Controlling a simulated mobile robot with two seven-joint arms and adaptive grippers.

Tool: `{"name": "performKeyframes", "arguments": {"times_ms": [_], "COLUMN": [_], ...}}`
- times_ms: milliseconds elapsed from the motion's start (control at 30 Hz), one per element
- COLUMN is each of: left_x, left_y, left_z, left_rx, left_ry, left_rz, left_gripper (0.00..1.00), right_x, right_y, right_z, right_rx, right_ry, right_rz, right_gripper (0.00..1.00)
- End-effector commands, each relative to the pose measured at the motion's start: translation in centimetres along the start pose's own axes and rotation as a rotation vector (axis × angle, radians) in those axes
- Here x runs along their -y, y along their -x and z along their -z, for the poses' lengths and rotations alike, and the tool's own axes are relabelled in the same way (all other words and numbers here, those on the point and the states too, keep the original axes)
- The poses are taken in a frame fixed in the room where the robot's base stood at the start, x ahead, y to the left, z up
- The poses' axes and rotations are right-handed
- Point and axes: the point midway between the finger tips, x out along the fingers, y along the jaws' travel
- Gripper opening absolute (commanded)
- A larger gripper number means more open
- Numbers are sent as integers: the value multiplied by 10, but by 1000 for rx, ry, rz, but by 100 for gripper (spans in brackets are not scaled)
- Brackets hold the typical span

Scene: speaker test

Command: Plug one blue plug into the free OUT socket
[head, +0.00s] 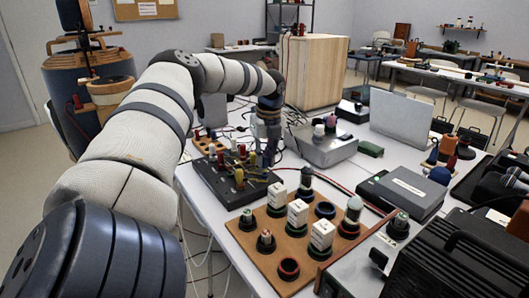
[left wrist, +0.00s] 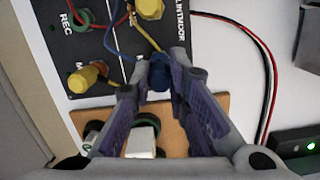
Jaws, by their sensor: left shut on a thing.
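My left gripper (head: 270,135) reaches over the work table from the left arm. In the left wrist view its two purple-padded fingers (left wrist: 163,88) are shut on a blue plug (left wrist: 159,73). The plug is at the near edge of the black panel (left wrist: 115,55), by the brown board; I cannot tell whether it touches either. The panel (head: 212,183) carries several yellow plugs (head: 239,178) and coloured cables. Next to the REC label is a green-ringed socket (left wrist: 80,20) with a red cable. I cannot make out an OUT label. My right gripper is not in view.
A brown board (head: 262,231) with white blocks and round holders lies in front of the panel. A silver box (head: 325,150), a grey device (head: 400,190) and a black handled case (head: 465,262) crowd the right. A red and black cable (left wrist: 268,75) runs beside the panel.

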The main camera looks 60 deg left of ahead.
Motion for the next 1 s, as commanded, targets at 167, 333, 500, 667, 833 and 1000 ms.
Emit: {"name": "performKeyframes", "arguments": {"times_ms": [167, 333, 500, 667, 833, 1000], "left_x": [0, 0, 0, 0, 0, 0], "left_y": [-2, -5, -8, -11, -14, -18], "left_z": [0, 1, 1, 2, 2, 3], "left_rx": [0, 0, 0, 0, 0, 0], "left_ry": [0, 0, 0, 0, 0, 0], "left_rz": [-1, -2, -2, -2, -3, -3], "left_gripper": [0, 0, 0, 0, 0, 0], "right_x": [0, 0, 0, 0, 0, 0], "right_y": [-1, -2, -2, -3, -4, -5], "right_z": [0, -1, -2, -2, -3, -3], "right_rx": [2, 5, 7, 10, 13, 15], "right_ry": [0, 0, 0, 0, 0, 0], "right_rz": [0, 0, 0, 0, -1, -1], "right_gripper": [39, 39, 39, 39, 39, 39]}}
